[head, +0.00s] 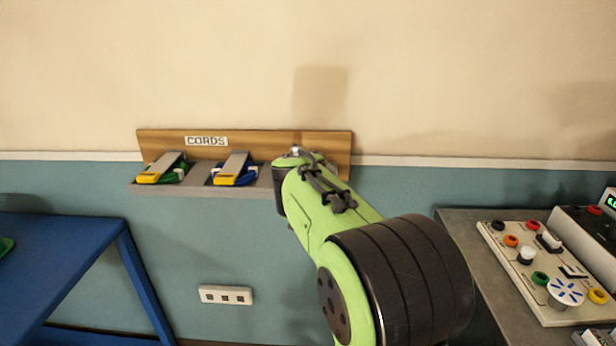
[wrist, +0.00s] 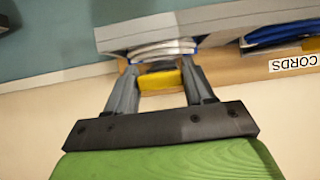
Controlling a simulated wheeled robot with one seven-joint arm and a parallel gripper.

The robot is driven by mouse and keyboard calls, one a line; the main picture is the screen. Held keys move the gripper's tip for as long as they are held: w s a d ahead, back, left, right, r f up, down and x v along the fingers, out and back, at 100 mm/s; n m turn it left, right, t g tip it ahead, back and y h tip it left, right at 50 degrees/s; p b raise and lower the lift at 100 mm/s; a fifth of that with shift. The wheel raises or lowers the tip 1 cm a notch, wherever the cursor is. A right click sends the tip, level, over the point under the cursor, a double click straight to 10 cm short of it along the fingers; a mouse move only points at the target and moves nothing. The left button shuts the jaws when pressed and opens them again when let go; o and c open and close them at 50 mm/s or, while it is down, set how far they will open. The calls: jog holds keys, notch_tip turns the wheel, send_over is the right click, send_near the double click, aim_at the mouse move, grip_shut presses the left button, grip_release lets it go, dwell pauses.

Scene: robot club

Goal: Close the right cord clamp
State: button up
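The wooden cord rack (head: 245,143) labelled CORDS is on the wall. The left clamp (head: 160,168) and middle clamp (head: 236,168) show grey levers with yellow ends low at the front. The right clamp is hidden behind my arm in the head view. In the wrist view, which is upside down, its yellow end (wrist: 160,80) shows between the two fingers of my gripper (wrist: 160,78), near a white cord (wrist: 163,49). The fingers stand apart on either side of the yellow end. Whether they touch it is unclear. The lever's angle is not clear.
A grey ledge (head: 200,190) runs along the rack's bottom. A blue table (head: 60,262) stands at lower left. A grey bench (head: 470,235) with an electronics board (head: 520,275) stands at right. A power socket (head: 226,295) is on the wall below.

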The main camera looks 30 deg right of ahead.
jog(key=o, duration=0.3)
jog(key=shift+w+d, duration=0.1)
jog(key=shift+r, duration=0.1)
jog(key=shift+r, duration=0.1)
jog(key=p+v, duration=0.3)
jog(key=v, duration=1.2)
jog(key=shift+s+a, duration=0.25)
jog(key=s+a+f+n+g+y+p, duration=0.1)
jog(key=s+a+n+y+p, duration=0.1)
jog(key=s, duration=0.4)
jog(key=s+a+f+n+g+y+p, duration=0.1)
jog(key=s+a+n+y+p, duration=0.1)
jog(key=s+a+p, duration=0.3)
jog(key=s+a+f+n+g+y+p, duration=0.1)
jog(key=s+a+p, duration=0.3)
jog(key=s, duration=0.4)
jog(key=shift+s+a+f+n+g+y, duration=0.1)
jog(key=shift+s+a+n+g+y, duration=0.15)
jog(key=shift+n+g+y, duration=0.5)
